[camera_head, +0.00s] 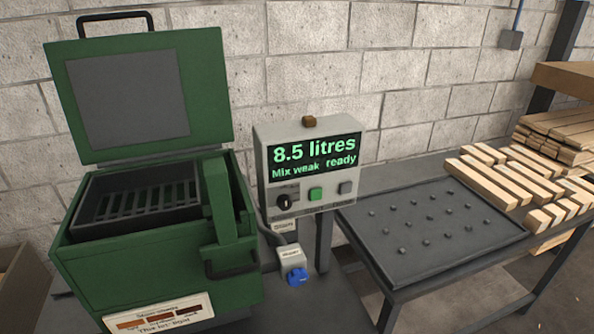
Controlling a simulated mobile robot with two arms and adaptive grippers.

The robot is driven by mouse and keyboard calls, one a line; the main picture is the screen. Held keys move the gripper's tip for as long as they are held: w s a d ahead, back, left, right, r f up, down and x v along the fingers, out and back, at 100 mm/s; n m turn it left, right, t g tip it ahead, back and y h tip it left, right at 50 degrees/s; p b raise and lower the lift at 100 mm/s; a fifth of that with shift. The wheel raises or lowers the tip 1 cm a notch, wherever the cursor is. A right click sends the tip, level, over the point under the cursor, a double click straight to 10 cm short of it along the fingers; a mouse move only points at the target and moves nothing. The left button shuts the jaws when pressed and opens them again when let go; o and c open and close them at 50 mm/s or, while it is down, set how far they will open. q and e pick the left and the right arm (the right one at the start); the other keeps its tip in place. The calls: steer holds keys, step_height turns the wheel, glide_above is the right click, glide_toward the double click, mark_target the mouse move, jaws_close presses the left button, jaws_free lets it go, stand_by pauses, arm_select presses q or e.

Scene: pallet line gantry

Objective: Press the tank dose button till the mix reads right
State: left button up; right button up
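The control box (262,150) is a grey unit on a post, with a screen (314,158) in green letters reading "8.5 litres", "Mix weak" and "ready". Below the screen are a black knob (284,202), a green button (316,194) and a grey button (345,188). A brown block sits on top of the box. The labels under the controls are too small to read, so I cannot tell which is the dose button. The green tank (150,285) stands left of the box with its lid (205,85) raised and a dark slotted basket (150,197) inside. Neither gripper is in view.
A small grey box with a blue knob (297,276) is mounted below the control box. A dark studded table (440,250) stands to the right, with stacked timber pieces (500,185) behind it. A block wall (400,70) closes off the back.

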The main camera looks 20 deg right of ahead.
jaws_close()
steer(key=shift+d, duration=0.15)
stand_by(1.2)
